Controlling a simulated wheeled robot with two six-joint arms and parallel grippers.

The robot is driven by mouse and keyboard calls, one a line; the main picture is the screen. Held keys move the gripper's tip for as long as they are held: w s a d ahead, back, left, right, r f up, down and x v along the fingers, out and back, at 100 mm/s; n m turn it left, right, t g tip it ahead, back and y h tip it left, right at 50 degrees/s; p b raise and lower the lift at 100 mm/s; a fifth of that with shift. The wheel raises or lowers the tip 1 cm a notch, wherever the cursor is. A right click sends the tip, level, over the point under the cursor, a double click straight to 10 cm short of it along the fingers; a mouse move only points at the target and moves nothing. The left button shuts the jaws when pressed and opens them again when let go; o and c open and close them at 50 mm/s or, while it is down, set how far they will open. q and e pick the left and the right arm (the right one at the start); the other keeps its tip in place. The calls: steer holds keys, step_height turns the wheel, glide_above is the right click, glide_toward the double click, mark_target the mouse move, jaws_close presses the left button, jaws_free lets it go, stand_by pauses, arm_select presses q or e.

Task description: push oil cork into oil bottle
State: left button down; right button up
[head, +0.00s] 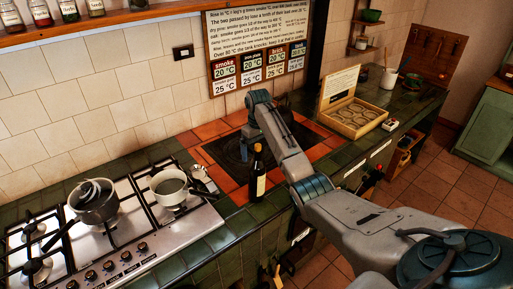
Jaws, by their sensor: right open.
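A dark oil bottle (258,178) with a pale label stands upright on the tiled counter, at the front edge of the red-tiled hearth. A small tan top, which looks like the oil cork (258,147), shows at its neck; how deep it sits is too small to tell. My right arm comes in from the lower right and passes to the right of the bottle. My right gripper (249,131) is small and dark, above and behind the bottle over the hearth, apart from it. It is open, and I see nothing held. My left gripper is out of view.
A gas stove (150,225) at left carries a dark pot (95,205) and a pale pot (170,190). An open wooden box (355,117) stands on the counter right of the hearth. A sign board (258,50) is on the wall behind.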

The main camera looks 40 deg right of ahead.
steer(key=shift+s, duration=0.4)
steer(key=shift+s, duration=0.15)
steer(key=shift+s+d, duration=0.1)
steer(key=shift+s, duration=1.05)
